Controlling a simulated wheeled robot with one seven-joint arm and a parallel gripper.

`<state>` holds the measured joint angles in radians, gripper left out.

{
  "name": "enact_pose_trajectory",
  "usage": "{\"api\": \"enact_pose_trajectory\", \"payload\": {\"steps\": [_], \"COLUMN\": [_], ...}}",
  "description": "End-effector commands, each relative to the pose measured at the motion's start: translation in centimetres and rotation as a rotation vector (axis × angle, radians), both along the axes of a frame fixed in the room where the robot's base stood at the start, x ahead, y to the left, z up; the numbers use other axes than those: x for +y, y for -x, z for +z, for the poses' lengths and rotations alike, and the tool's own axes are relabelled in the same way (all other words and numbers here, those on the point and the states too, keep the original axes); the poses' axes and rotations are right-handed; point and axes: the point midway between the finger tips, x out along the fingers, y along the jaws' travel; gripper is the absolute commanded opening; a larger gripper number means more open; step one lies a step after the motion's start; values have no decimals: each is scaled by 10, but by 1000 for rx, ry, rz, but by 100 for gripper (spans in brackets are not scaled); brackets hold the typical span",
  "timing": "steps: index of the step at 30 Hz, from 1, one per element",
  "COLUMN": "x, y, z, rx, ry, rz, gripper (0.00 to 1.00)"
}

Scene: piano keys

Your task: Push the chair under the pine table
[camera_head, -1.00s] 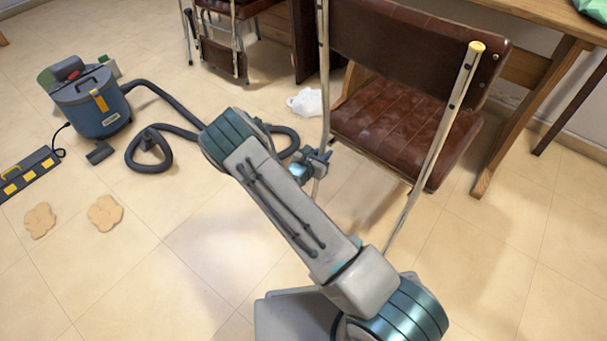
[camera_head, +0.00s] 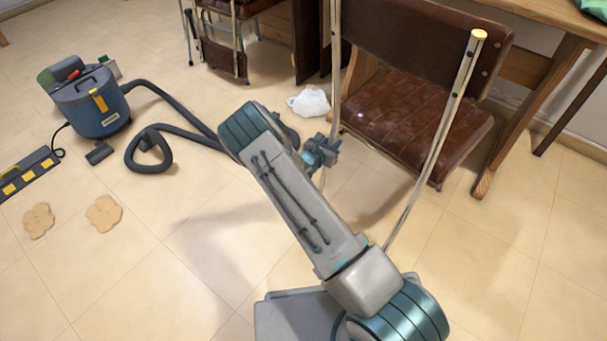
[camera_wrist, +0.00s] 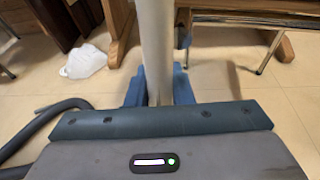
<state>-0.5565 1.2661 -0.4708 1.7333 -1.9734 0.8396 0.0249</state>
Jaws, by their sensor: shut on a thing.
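The chair (camera_head: 410,118) has a brown leather seat and back on a pale metal frame. It stands right of centre in the head view, in front of the pine table (camera_head: 555,17), whose wooden leg (camera_head: 522,125) is at the right. My gripper (camera_head: 322,155) is shut on the chair's left metal leg. In the wrist view the blue fingers (camera_wrist: 158,88) close on both sides of that upright pale chair leg (camera_wrist: 156,45). The fingertips are partly hidden behind the wrist housing.
A blue vacuum cleaner (camera_head: 95,105) with a dark hose (camera_head: 165,130) is at the left. A white crumpled bag (camera_head: 309,102) lies left of the chair. Two beige patches (camera_head: 104,213) and a yellow-marked dark strip (camera_head: 28,172) are on the floor. A second chair (camera_head: 225,45) stands at the back.

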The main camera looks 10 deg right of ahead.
Motion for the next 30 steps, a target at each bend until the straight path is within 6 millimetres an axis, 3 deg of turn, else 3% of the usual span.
{"api": "enact_pose_trajectory", "payload": {"steps": [1, 12, 24, 25, 27, 28, 30], "x": [-10, -30, -38, -38, -37, -36, -32], "y": [-3, -21, -30, -30, -30, -30, -30], "z": [3, 3, 4, 4, 4, 3, 3], "rx": [-7, -6, -5, -6, -5, -5, -4], "ry": [9, 9, 10, 10, 9, 8, 7], "rz": [-9, -14, -11, -11, -10, -8, -5], "gripper": [0, 0, 0, 23, 43, 51, 55]}}
